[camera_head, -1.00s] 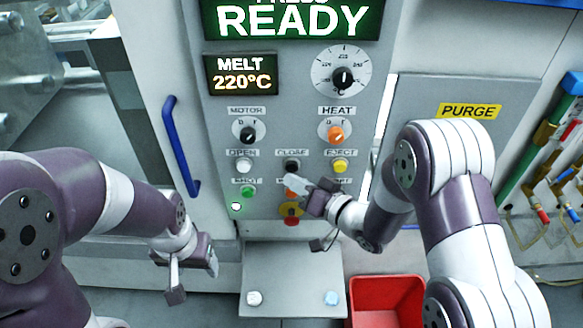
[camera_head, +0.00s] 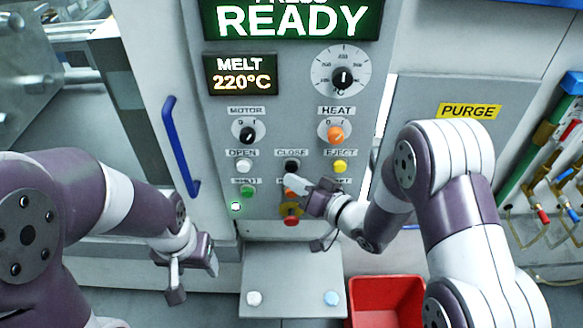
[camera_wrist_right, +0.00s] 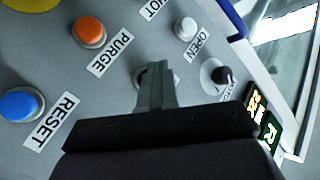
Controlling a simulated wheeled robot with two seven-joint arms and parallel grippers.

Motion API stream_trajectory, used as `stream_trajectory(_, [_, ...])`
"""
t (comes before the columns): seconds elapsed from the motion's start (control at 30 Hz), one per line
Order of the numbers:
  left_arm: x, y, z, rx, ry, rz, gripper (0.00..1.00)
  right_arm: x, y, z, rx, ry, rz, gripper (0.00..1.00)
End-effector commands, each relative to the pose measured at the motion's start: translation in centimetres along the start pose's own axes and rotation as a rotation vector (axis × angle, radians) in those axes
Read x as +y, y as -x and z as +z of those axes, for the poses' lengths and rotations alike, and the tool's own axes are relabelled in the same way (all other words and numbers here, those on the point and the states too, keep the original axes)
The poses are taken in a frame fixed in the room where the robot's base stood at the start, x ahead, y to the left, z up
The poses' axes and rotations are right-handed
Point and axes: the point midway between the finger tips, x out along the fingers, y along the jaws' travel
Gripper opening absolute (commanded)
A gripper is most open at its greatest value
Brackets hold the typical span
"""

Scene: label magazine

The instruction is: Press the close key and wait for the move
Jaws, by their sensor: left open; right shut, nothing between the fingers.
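The close key (camera_head: 291,165) is a black round button under the CLOSE label on the grey panel. My right gripper (camera_head: 292,181) is shut and empty, with its tips just below the key in the head view. In the right wrist view the shut fingers (camera_wrist_right: 157,88) point at the panel and cover most of a round button; whether they touch or press it I cannot tell. My left gripper (camera_head: 188,272) is open and empty, low and left of the panel. The display (camera_head: 292,20) reads READY.
The white OPEN key (camera_head: 244,165) and yellow EJECT key (camera_head: 340,166) flank the close key. The orange PURGE button (camera_wrist_right: 88,31) and blue RESET button (camera_wrist_right: 20,104) are close to my right fingers. A blue handle (camera_head: 180,147) is at left; a red bin (camera_head: 386,300) stands below.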

Motion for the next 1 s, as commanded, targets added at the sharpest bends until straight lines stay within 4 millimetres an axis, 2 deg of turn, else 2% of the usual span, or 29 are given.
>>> stream_trajectory(1.0, [0.00, -0.02, 0.00, 0.000, 0.000, 0.000, 0.61, 0.43, -0.59, -0.46, 0.000, 0.000, 0.000, 0.00])
